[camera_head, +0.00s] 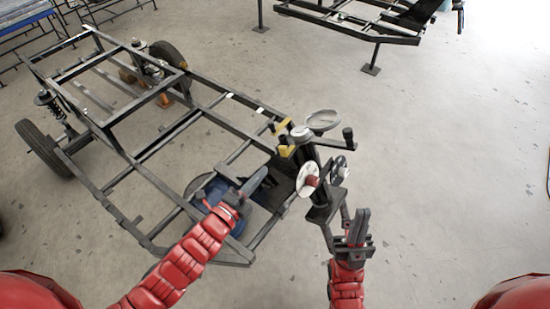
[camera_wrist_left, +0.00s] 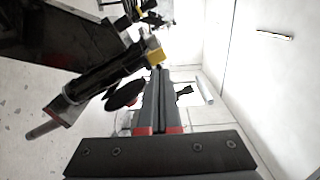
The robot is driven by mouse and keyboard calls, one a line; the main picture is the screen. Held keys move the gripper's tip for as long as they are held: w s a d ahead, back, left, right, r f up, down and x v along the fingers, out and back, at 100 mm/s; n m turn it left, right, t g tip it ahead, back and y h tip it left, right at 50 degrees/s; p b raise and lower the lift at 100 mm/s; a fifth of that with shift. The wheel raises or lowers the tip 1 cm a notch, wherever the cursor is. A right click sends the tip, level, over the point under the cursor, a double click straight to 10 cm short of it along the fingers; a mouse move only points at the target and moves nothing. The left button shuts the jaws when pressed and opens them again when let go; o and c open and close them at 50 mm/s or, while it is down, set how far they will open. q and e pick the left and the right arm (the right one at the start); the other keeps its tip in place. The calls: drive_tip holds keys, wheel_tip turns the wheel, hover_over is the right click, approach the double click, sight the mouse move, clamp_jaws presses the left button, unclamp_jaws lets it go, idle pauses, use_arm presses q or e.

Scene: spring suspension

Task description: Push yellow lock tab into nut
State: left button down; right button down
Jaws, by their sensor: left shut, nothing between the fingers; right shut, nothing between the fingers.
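Two yellow parts, the upper one (camera_head: 284,126) and the lower one (camera_head: 287,151), sit at the top of the black upright assembly (camera_head: 324,170) on the frame's near right corner. A yellow block also shows in the left wrist view (camera_wrist_left: 152,57), just beyond my left gripper's tips. I cannot tell which yellow part is the lock tab, and I cannot make out the nut. My left gripper (camera_head: 261,174) is shut and empty, left of and below the yellow parts in the head view. My right gripper (camera_head: 361,213) is shut and empty, pointing up at the lower right of the assembly.
A dark metal chassis frame (camera_head: 150,150) with wheels (camera_head: 42,146) fills the left side. A round grey plate (camera_head: 323,120), a white disc with a red hub (camera_head: 308,180) and a black crank handle (camera_head: 347,136) stick out around the assembly. Open floor (camera_head: 460,200) lies to the right.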

sight(282, 151)
use_arm(q)
drive_tip(key=p+x, duration=0.1)
drive_tip(key=x, duration=0.5)
drive_tip(key=shift+s+r, duration=0.1)
drive_tip(key=shift+r, duration=0.05)
drive_tip(key=shift+w+d, duration=0.3)
drive_tip(key=shift+w, duration=0.25)
drive_tip(key=shift+w+d+f+b, duration=0.35)
drive_tip(key=shift+w+d+b, duration=0.3)
drive_tip(key=shift+b, duration=0.6)
drive_tip(key=shift+w+r, duration=0.1)
drive_tip(key=shift+w, duration=0.2)
drive_tip(key=shift+r, duration=0.2)
